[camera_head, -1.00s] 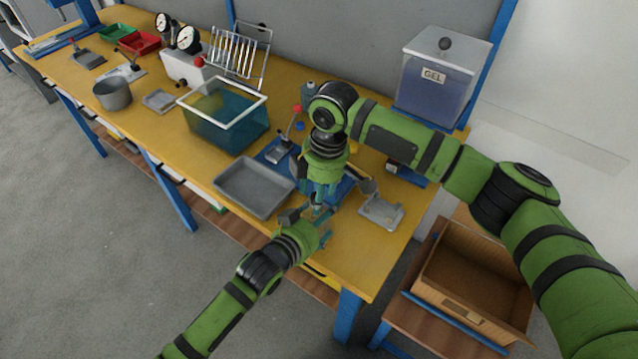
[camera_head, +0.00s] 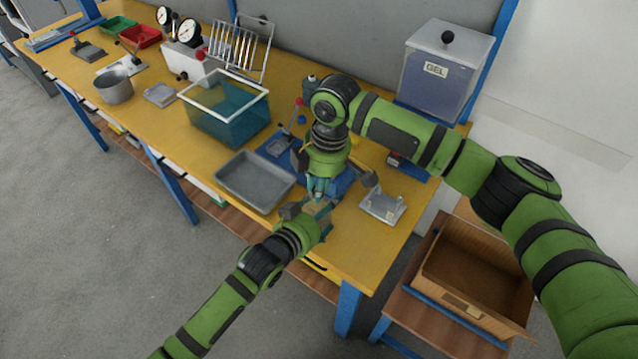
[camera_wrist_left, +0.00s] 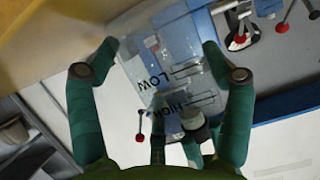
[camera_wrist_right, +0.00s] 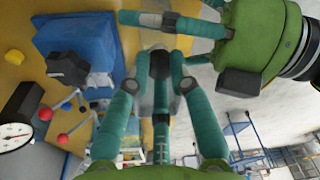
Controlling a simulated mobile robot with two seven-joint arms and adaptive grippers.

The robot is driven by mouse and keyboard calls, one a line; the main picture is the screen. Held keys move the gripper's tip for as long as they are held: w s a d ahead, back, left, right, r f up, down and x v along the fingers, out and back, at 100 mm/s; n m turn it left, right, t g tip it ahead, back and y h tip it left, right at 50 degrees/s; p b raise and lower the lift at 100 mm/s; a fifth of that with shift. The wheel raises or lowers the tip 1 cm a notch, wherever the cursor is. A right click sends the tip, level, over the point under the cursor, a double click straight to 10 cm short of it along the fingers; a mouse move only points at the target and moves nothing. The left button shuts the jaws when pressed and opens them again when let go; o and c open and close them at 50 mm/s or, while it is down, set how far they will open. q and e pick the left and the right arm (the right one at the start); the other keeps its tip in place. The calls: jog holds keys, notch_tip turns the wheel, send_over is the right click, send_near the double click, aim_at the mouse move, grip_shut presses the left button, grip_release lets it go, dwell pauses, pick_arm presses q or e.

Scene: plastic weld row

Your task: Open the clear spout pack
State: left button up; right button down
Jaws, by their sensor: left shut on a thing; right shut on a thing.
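The clear spout pack (camera_wrist_left: 165,70) shows in the left wrist view as a transparent sheet printed LOW and HIGH. It lies between the spread fingers of my left gripper (camera_wrist_left: 160,58), which is shut on it. In the head view my left gripper (camera_head: 318,208) is just below my right gripper (camera_head: 319,190), close together above the table's front edge. In the right wrist view my right gripper (camera_wrist_right: 160,80) is shut around a small dark piece, probably the pack's cap. Fingers hide most of the pack in the head view, and I cannot tell whether the cap is loose.
A grey tray (camera_head: 255,182) lies left of the grippers, with a blue-green bin (camera_head: 228,125) behind it. A grey metal fixture (camera_head: 382,206) stands to the right. The GEL container (camera_head: 445,75) is at the back right. An open cardboard box (camera_head: 470,280) sits beside the table.

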jog(key=shift+r, duration=0.1)
jog(key=shift+r, duration=1)
jog(key=shift+r, duration=2)
pick_arm(q)
jog(key=o, duration=1.6)
